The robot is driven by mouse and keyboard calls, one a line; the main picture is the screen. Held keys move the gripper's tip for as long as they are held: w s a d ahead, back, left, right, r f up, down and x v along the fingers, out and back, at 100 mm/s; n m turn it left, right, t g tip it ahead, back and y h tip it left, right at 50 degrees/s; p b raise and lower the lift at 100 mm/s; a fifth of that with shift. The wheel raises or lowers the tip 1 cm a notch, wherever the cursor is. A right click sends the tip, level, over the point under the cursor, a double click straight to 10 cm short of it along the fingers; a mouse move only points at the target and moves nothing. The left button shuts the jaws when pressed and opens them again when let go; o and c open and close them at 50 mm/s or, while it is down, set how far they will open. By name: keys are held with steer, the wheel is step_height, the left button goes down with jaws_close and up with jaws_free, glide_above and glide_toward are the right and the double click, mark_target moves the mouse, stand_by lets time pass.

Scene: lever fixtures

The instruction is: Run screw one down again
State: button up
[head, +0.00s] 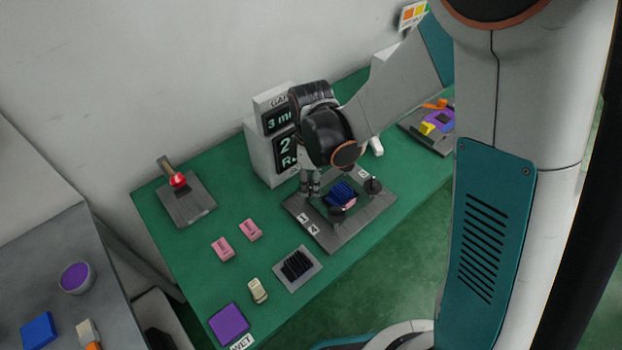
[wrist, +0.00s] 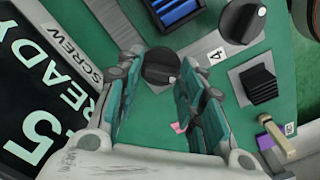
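My gripper (head: 310,190) points down at the left corner of the dark fixture plate (head: 345,236). In the wrist view its two teal-padded fingers (wrist: 160,80) are open, one on each side of a round black screw knob (wrist: 160,66) with a slot. A small gap seems to show between knob and fingers; contact cannot be told. The number label beside this knob is not readable. A blue finned block (head: 340,192) sits in the middle of the plate. Another black knob (wrist: 242,20) stands beside a label "4" (wrist: 216,53). A further knob (head: 373,185) is at the plate's right.
A black finned block (head: 297,265), pink pieces (head: 222,248), a cream piece (head: 257,291), a purple pad (head: 229,323) and a red-knobbed lever (head: 178,180) lie around.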

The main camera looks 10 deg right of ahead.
steer(key=c, duration=0.3)
